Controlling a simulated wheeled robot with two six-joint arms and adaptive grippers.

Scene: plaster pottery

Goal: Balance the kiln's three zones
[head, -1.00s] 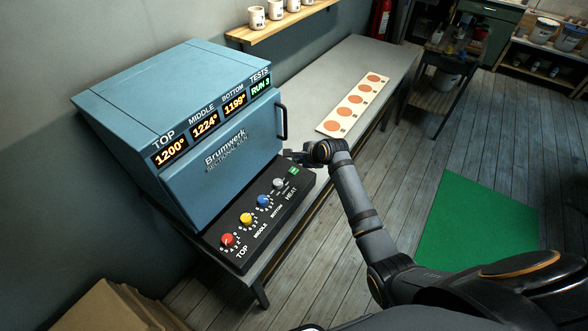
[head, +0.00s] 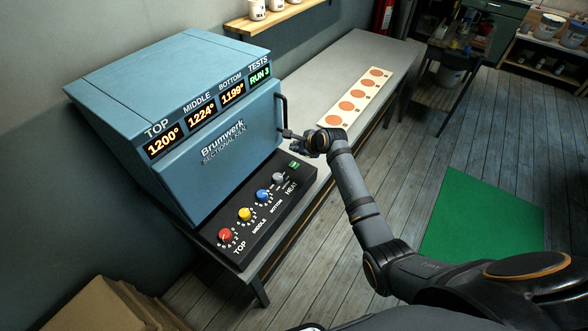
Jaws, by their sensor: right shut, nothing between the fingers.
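The blue kiln (head: 180,95) stands on the bench with its door shut. Its displays (head: 195,118) read TOP 1200°, MIDDLE 1224°, BOTTOM 1199° and TESTS RUN 3. The black control panel (head: 252,222) in front carries a red TOP knob (head: 225,235), a yellow MIDDLE knob (head: 245,214), a blue BOTTOM knob (head: 263,195) and a grey HEAT knob (head: 279,179). A small green light or button (head: 294,164) sits at the panel's far end. My right gripper (head: 288,134) is shut and empty, close to the kiln's door handle (head: 281,112); I cannot tell whether it touches. My left gripper is not in view.
A cream strip with orange discs (head: 354,97) lies on the grey bench (head: 345,60) behind my right gripper. A green mat (head: 485,215) lies on the floor, and cardboard boxes (head: 95,305) stand at lower left.

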